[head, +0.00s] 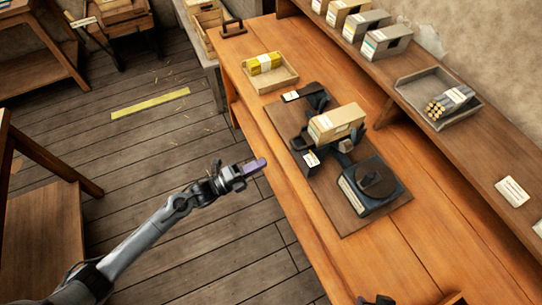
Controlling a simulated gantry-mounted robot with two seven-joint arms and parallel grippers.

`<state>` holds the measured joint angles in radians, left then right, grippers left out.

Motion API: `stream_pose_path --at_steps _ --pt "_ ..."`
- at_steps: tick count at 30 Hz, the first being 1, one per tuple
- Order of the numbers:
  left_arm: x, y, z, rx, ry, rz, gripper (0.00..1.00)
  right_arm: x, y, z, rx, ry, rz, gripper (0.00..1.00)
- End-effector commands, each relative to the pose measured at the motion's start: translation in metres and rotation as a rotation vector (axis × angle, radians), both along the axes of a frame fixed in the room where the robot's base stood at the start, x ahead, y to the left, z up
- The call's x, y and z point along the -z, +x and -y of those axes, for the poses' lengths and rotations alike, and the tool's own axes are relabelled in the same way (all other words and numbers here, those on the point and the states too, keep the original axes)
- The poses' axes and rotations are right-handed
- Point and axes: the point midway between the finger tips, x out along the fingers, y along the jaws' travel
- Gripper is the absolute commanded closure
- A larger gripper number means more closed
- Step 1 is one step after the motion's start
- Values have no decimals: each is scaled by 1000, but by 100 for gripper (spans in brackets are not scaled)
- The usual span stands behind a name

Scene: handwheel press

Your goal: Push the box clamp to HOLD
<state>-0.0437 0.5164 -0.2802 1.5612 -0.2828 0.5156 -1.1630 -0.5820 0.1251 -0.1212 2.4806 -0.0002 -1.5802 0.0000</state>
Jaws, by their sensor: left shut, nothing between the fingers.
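A cardboard box (337,122) with a white label sits in a dark clamp fixture on a brown board (347,217) on the workbench. Dark clamp parts (318,92) show at its far side, and more show beside and below it. Small white labels on the fixture are too small to read, so I cannot tell the clamp's setting. My left gripper (256,166) is shut and empty, left of the bench's front edge and apart from the fixture. A dark square unit with a round top (376,180) stands at the board's near right. My right gripper is not recognisable.
A wooden tray (284,82) with yellow packs stands beyond the board. A back shelf holds several grey and tan boxes (385,42) and a grey tray (409,83) of rods. Dark shapes are cut off at the bottom edge. The bench is clear at the near right.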

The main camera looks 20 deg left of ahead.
Motion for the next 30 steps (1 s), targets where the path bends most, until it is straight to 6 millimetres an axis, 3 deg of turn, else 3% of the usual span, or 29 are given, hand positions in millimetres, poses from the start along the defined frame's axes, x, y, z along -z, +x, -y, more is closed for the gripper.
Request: stream_pose_path --at_steps 9,30 --pt "7 -31 -27 0 1 -1 100 -1 1 -1 5 4 2 57" --pt "13 -40 -31 0 -2 -11 100 -1 1 -1 5 5 1 57"
